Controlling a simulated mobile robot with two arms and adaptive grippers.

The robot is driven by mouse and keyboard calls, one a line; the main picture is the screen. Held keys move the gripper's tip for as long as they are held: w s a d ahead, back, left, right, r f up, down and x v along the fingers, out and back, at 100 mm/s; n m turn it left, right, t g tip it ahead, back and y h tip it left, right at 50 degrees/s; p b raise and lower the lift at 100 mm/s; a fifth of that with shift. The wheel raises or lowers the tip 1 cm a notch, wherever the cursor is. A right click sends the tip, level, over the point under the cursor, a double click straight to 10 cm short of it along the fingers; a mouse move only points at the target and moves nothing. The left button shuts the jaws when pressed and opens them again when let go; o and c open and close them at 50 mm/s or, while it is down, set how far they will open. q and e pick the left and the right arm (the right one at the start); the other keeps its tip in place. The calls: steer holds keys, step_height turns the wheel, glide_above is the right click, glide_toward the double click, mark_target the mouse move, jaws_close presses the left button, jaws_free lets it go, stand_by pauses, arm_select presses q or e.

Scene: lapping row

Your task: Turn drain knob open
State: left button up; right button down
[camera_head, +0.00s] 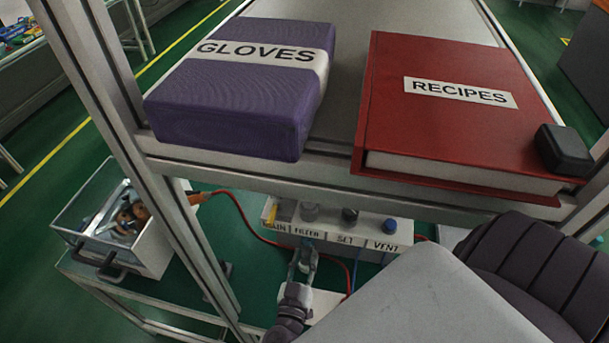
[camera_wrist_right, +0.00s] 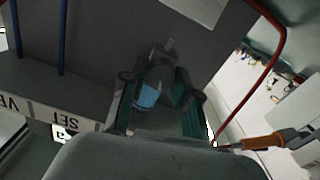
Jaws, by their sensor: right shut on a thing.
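A pale control box (camera_head: 365,246) hangs under the shelf, with a row of knobs on top and front labels. The leftmost label is partly covered and ends in "AIN"; a yellowish-grey drain knob (camera_head: 284,211) stands above it. My right gripper (camera_head: 303,258) reaches up from below to the box front, near the FILTER label. In the right wrist view my right gripper's fingers (camera_wrist_right: 158,98) close around a small dark part with a blue face (camera_wrist_right: 147,97). I cannot tell whether this part belongs to the drain knob. My left gripper is not in view.
Red hose (camera_head: 240,212) and blue tubes run near the control box. A bin (camera_head: 155,248) of parts stands at left.

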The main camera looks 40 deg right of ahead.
steer(key=c, duration=0.9)
jaws_free()
steer(key=shift+d, duration=0.1)
steer(key=shift+o, duration=0.2)
